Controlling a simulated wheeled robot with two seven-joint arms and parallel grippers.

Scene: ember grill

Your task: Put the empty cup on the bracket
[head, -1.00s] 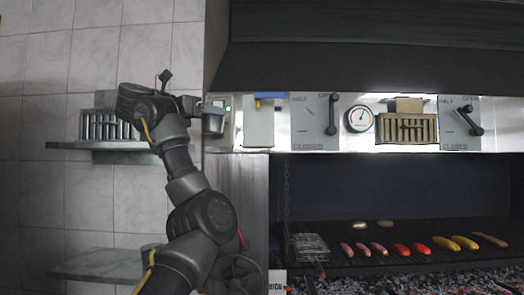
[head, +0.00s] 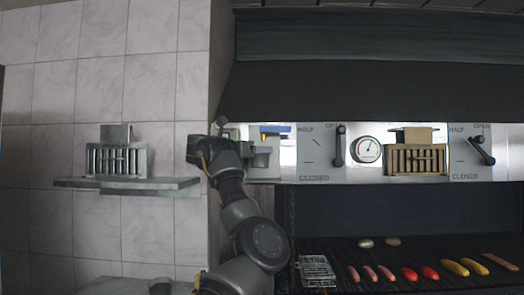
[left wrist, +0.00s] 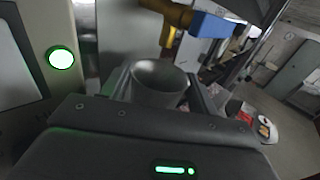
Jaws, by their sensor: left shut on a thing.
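The grey metal cup (head: 262,158) is held at the front panel of the grill in the head view. The left wrist view looks into its open mouth (left wrist: 160,80), and no contents can be made out. My left gripper (head: 247,150) is shut on the cup, which looks about upright. A pale plate with a blue piece (head: 276,129) on top, perhaps the bracket, is right behind the cup. The blue piece (left wrist: 215,26) and a yellow-brown bar show above the cup in the left wrist view. I cannot tell whether cup and plate touch. My right gripper is not in view.
A lever (head: 339,146), a round gauge (head: 366,150) and a slotted brass box (head: 415,160) are along the panel to the right. Sausages and peppers (head: 409,273) lie on the grill below. A wall shelf (head: 128,184) with a slotted grey box (head: 117,160) is at left.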

